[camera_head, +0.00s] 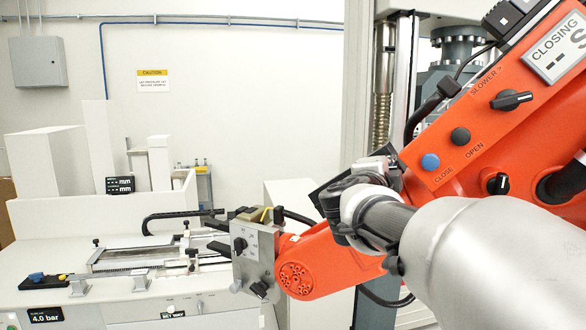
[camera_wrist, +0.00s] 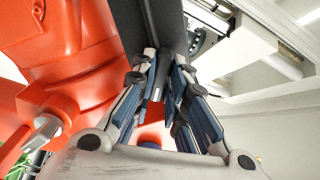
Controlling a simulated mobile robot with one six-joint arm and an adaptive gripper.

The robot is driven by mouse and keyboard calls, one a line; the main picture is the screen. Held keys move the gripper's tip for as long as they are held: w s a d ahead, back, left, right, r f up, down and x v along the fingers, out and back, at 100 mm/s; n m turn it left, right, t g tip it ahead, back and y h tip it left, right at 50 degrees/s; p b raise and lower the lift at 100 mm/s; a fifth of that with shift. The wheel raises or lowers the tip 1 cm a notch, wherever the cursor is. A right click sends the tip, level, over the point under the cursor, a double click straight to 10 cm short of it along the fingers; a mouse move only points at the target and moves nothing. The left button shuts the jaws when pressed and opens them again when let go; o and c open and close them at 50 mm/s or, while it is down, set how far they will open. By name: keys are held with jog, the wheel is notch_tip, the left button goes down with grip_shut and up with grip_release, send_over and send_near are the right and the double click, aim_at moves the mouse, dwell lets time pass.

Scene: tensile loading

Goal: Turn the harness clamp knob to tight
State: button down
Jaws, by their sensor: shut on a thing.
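No label that I can read marks the harness clamp knob. Knobs that show are a black one (camera_head: 511,100) by "SLOWER" and a smaller one (camera_head: 498,184) on the orange machine arm, plus a black one (camera_head: 240,244) on the grey plate. I cannot tell which is the clamp's. My gripper (camera_head: 342,192) is in front of the orange arm, left of these panel knobs. In the wrist view my gripper (camera_wrist: 168,75) has its fingers closed around a dark grey part (camera_wrist: 165,22). The exact contact is hidden.
The orange arm (camera_head: 316,258) surrounds my gripper closely and fills the left of the wrist view. A display (camera_head: 560,50) reads "CLOSING". A blue button (camera_head: 430,162) and a black button (camera_head: 460,137) are marked close and open. A white bench (camera_head: 80,225) stands left.

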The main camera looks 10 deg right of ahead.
dwell(0.3)
jog(key=c, duration=1.9)
grip_release()
jog(key=v, duration=1.2)
jog(key=shift+a, duration=0.1)
